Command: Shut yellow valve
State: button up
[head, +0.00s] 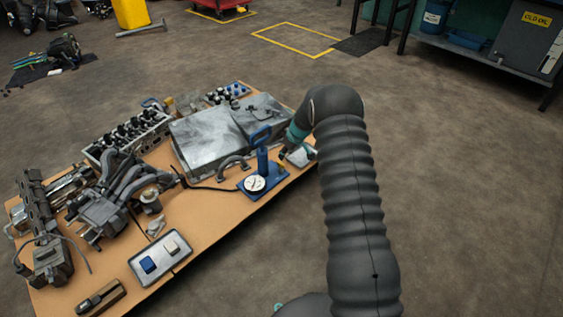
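A blue hand pump (262,162) with a looped handle and a round white gauge (255,184) stands at the right edge of the orange-brown worktop (214,211). A tiny yellow spot (282,161) shows just right of the pump. It may be the yellow valve, but it is too small to tell its shape or position. My gripper (289,155) is at the end of my dark ribbed arm, beside the pump on its right. Its fingers are small and partly hidden, so I cannot tell if they are open or touch anything.
A grey metal case (205,137) lies behind the pump. Engine parts (110,195) crowd the left. A tray (160,257) with a blue and a white block sits in front. Open floor (470,190) lies right; a bench (470,42) stands beyond.

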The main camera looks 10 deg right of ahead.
aim_at(281, 163)
jog(key=x, duration=0.8)
jog(key=shift+c, duration=0.2)
grip_shut()
